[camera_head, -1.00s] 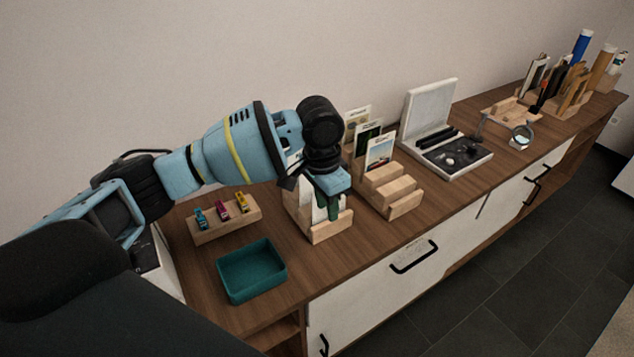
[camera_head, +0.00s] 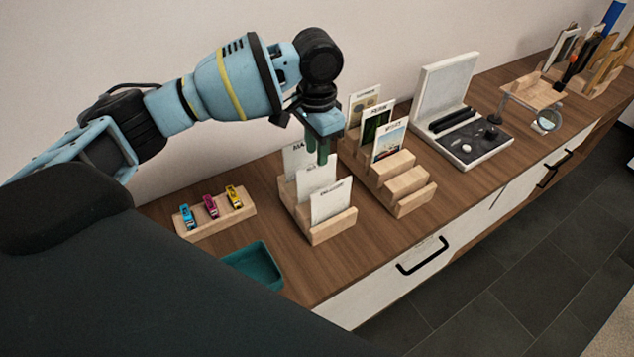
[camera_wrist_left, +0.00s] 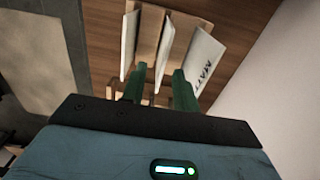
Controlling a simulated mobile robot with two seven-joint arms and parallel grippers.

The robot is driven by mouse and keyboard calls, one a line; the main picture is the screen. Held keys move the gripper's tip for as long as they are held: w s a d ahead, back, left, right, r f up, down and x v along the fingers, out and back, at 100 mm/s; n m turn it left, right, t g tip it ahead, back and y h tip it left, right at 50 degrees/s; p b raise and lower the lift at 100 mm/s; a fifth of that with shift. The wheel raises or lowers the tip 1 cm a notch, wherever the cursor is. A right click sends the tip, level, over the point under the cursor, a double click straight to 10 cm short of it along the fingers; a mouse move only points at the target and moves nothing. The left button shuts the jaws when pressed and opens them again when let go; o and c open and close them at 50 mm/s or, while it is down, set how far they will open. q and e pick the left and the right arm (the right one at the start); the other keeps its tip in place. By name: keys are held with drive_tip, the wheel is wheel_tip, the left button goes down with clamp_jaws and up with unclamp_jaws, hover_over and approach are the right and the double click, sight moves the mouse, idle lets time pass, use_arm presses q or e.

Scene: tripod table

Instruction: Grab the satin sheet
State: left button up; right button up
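Three white sample sheets stand in a stepped wooden holder (camera_head: 333,230). The back one (camera_head: 296,158) reads "MATT" in the left wrist view (camera_wrist_left: 204,60). A middle sheet (camera_head: 315,182) and a front sheet (camera_head: 331,203) have labels too small to read surely, so I cannot confirm which is satin. My left gripper (camera_head: 317,155) points down above the holder, its green fingers apart. In the left wrist view, the middle sheet (camera_wrist_left: 166,45) lines up with the gap between the fingers (camera_wrist_left: 160,80); contact is not visible. My right gripper is out of view.
A second wooden holder (camera_head: 405,190) with picture cards stands close to the right. A block with toy cars (camera_head: 215,215) and a teal tray (camera_head: 256,262) are at left. An open white case (camera_head: 463,135) stands farther right. The wall is behind.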

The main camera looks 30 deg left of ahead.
sight(317, 167)
use_arm(q)
drive_tip(key=shift+w+a+f, duration=0.1)
drive_tip(key=shift+w+f, duration=0.05)
drive_tip(key=shift+f, duration=1.5)
drive_tip(key=shift+w+a+f, duration=0.1)
drive_tip(key=shift+f, duration=1.5)
clamp_jaws()
